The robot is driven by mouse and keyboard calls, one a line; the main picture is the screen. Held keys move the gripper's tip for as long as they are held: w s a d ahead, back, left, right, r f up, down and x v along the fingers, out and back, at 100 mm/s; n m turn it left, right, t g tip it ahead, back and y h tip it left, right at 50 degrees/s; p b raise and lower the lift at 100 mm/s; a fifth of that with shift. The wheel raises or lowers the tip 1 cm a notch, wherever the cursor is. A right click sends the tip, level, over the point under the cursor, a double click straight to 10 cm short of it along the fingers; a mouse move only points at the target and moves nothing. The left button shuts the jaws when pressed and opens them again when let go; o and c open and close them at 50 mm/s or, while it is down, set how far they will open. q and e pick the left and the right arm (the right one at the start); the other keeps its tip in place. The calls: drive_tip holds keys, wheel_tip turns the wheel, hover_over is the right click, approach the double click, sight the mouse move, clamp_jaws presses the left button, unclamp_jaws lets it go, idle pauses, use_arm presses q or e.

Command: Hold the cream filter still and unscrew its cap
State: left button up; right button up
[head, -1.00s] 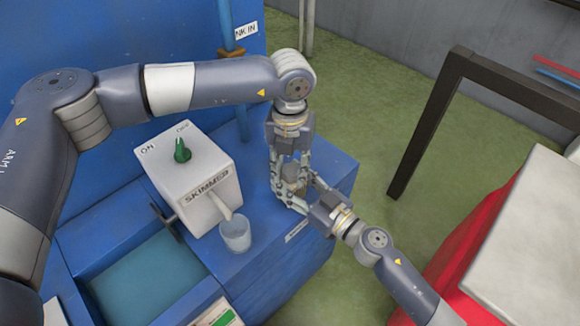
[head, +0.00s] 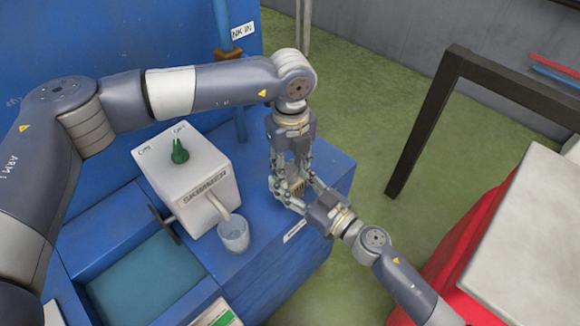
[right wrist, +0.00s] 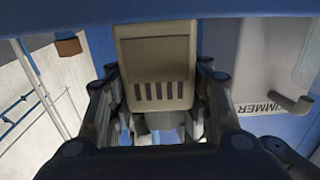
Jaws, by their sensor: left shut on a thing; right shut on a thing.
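The cream filter (head: 297,188) shows in the head view as a small ribbed patch between my two grippers, above the blue bench. In the right wrist view (right wrist: 158,75) it is a cream block with a row of dark slots. My right gripper (head: 303,194) reaches in from the lower right and is shut on the filter, its fingers along both sides. My left gripper (head: 291,172) points down from above, shut at the filter's other end. A grey part (right wrist: 160,122), seemingly the cap, adjoins the block. The fingers hide most of the cap.
A white skimmer box (head: 190,180) with a green knob and a clear cup (head: 233,234) stand left of the grippers on the blue bench (head: 270,285). A blue pipe (head: 223,25) rises behind. A dark frame (head: 425,125) stands right; green floor lies between.

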use_arm(q)
drive_tip(key=n, duration=0.3)
drive_tip(key=shift+w+f+n, duration=0.1)
drive_tip(key=shift+w+n, duration=0.1)
drive_tip(key=shift+n, duration=0.1)
drive_tip(key=o, duration=1.1)
drive_tip(key=shift+o, duration=0.7)
drive_tip(key=shift+s+d, duration=0.1)
drive_tip(key=shift+r, duration=2.1)
